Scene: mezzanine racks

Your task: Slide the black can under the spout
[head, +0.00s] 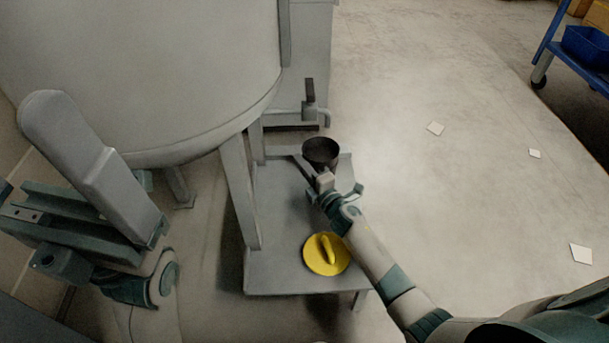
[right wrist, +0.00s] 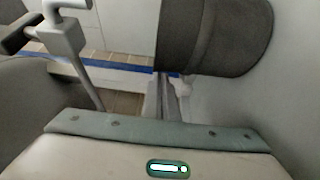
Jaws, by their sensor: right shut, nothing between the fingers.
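The black can (head: 320,150) stands upright and open-topped near the far end of a grey bench (head: 285,270). The spout (head: 325,116), a grey tap with a dark lever, sticks out just beyond and above the can in the head view. In the right wrist view the can (right wrist: 215,35) is at the upper right and the spout (right wrist: 75,45) at the upper left, apart. My right gripper (head: 323,181) is shut and empty, its tips (right wrist: 167,80) close against the can's near side; contact is unclear. My left gripper (head: 85,190) is at the left, its fingertips unclear.
A yellow lid-like disc (head: 313,262) with a raised handle lies on the bench's near end. A large grey tank (head: 150,70) fills the upper left. A blue cart (head: 585,45) stands far right. White scraps lie on the open floor.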

